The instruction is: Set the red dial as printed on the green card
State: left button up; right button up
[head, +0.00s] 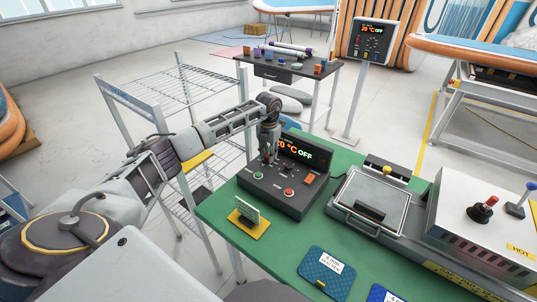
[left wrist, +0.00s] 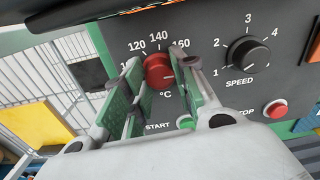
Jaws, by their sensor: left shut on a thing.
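The red dial (left wrist: 158,72) is on the dark control box (head: 283,190), with 120, 140 and 160 printed around it and °C below. My left gripper (head: 268,155) reaches down over the box. In the left wrist view, the gripper's (left wrist: 160,85) green-padded fingers stand on either side of the dial, shut on it. The fingers hide part of the scale, and I cannot clearly read the dial's pointer. The display (head: 300,151) ends in "0 °C OFF", its left end partly covered by my gripper. A small green card (head: 248,211) stands on a yellow base; its print is unreadable.
The box also carries a black SPEED knob (left wrist: 248,54), a green START button (head: 258,175) and a red stop button (head: 289,192). A grey press (head: 370,205) stands right of it on the green table (head: 225,208). A wire rack (head: 160,85) stands behind my left arm.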

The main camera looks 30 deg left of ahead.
pick_arm(q)
jog(key=o, duration=1.1)
jog(key=shift+c, duration=0.2)
notch_tip(320, 180, up, 12)
dwell(0.7)
